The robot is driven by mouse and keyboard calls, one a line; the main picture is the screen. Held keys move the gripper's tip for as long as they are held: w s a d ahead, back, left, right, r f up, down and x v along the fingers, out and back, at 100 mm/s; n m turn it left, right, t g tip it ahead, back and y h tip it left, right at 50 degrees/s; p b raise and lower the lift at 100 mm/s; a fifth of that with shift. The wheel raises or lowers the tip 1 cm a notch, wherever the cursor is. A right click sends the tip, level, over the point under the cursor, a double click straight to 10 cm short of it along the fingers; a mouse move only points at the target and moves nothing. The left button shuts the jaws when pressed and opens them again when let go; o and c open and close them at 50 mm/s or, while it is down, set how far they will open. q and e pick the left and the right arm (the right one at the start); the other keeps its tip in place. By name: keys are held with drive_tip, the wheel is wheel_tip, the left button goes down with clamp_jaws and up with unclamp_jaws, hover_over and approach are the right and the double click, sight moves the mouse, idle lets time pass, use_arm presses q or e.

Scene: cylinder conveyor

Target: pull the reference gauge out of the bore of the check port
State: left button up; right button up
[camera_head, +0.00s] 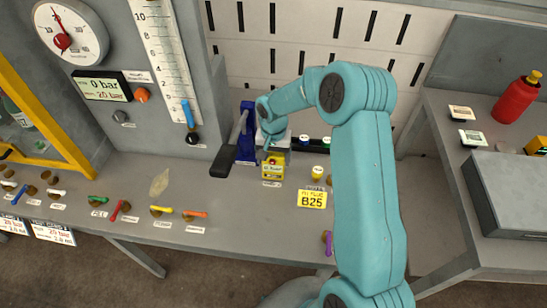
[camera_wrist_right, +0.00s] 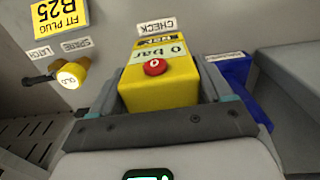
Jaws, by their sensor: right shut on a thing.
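The reference gauge is a yellow block with a red button and a "0 bar" display (camera_wrist_right: 160,75). In the head view it shows as a yellow body (camera_head: 272,170) on the bench, just behind a small white label. My right gripper (camera_head: 272,148) is shut on it, with one jaw on each side in the wrist view (camera_wrist_right: 160,100). The "CHECK" label (camera_wrist_right: 156,26) lies right beyond the gauge. The bore of the check port is hidden by the gauge, so how deep it sits cannot be told. My left gripper is not in view.
A blue pump (camera_head: 246,130) with a black-handled lever (camera_head: 226,160) stands close left of the gauge. Colored valve levers line the front left; bare bench lies in front of the gauge.

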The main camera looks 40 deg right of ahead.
drive_tip(key=shift+w+r, duration=0.1)
drive_tip(key=shift+r, duration=0.05)
drive_tip(key=shift+r, duration=0.45)
drive_tip(key=shift+r, duration=0.1)
drive_tip(key=shift+r, duration=0.35)
drive_tip(key=shift+r+p, duration=2.3)
drive_tip(key=shift+r, duration=1.45)
